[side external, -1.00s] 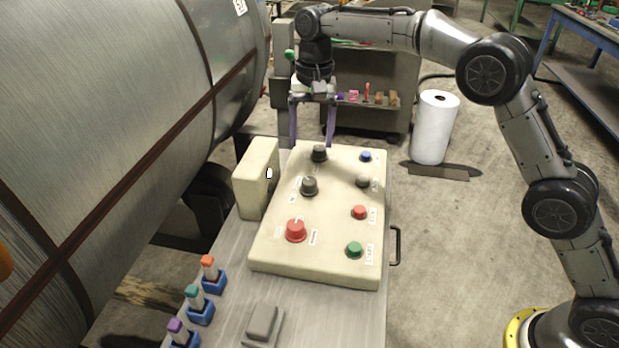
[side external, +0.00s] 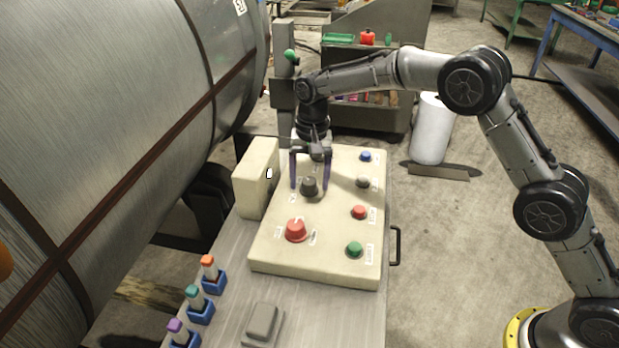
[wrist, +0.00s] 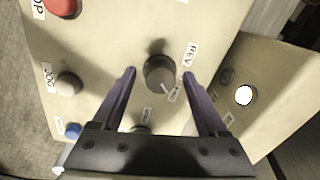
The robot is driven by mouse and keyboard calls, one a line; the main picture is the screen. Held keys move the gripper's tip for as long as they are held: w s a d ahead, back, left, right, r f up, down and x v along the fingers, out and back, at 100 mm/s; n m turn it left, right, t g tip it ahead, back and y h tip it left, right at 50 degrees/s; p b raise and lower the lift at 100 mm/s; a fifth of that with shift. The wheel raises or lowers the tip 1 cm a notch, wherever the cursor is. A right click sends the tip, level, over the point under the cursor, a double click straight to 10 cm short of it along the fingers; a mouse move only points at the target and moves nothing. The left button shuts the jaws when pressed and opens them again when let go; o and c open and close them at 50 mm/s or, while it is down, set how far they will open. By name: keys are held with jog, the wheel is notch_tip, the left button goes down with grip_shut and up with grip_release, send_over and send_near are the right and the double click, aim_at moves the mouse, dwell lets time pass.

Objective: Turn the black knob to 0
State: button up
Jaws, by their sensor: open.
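A black knob (side external: 309,187) stands in the middle of the left column on the cream control panel (side external: 270,262). My gripper (side external: 310,188) is open, pointing down, with a purple finger on each side of this knob. In the wrist view the knob (wrist: 159,72) sits between the fingertips (wrist: 159,74), with a gap visible on both sides. A label reading REV is beside it; a second label by its edge is too small to read. Another dark knob (wrist: 141,129) is mostly hidden behind the gripper body. I cannot make out a 0 mark.
A red knob (side external: 296,230) is nearer on the panel. A cream box (side external: 254,178) rises close at the left, beside a large metal drum (side external: 110,110).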

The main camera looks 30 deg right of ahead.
grip_shut()
dwell(0.4)
jog(key=n, duration=0.4)
jog(key=shift+w+n, duration=0.1)
jog(key=shift+n, duration=0.2)
jog(key=shift+r+n, duration=0.1)
jog(key=shift+n, duration=1.9)
grip_release()
